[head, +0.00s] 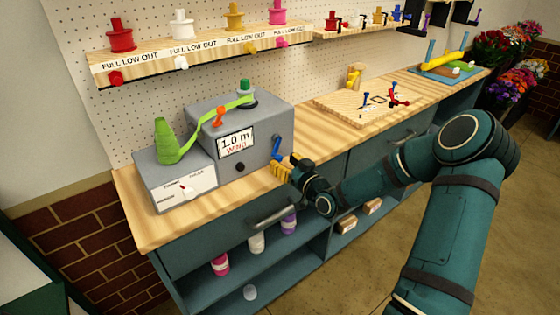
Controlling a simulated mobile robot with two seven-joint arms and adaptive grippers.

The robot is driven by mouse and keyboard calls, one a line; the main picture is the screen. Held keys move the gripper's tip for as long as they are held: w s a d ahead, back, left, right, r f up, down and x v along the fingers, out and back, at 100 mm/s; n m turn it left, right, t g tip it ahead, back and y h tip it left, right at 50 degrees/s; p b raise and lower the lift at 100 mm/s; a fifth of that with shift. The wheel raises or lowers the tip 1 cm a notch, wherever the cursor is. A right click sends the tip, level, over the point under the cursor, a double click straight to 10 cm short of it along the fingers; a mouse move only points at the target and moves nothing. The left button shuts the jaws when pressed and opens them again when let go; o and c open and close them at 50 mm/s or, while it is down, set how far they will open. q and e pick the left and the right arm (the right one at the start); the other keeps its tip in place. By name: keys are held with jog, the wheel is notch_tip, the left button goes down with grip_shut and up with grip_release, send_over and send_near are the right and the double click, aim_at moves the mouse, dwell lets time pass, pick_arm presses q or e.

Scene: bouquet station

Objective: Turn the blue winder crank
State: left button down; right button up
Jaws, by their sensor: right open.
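A green ribbon (205,132) runs from a green cone (166,141) past an orange clip (220,117) to the top of the winder. My right gripper (283,170) is open, with yellowish fingers just below the crank. I cannot tell whether they touch it. My left gripper is out of view.
A wooden board (350,105) with small blue and red tools lies to the right on the bench. A shelf (190,62) with coloured spools hangs above. A drawer handle (275,214) juts out below the gripper. Flowers (492,48) stand at far right.

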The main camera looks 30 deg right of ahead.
aim_at(278, 148)
jog(key=shift+w+a, duration=0.1)
jog(key=shift+w, duration=1.05)
grip_shut()
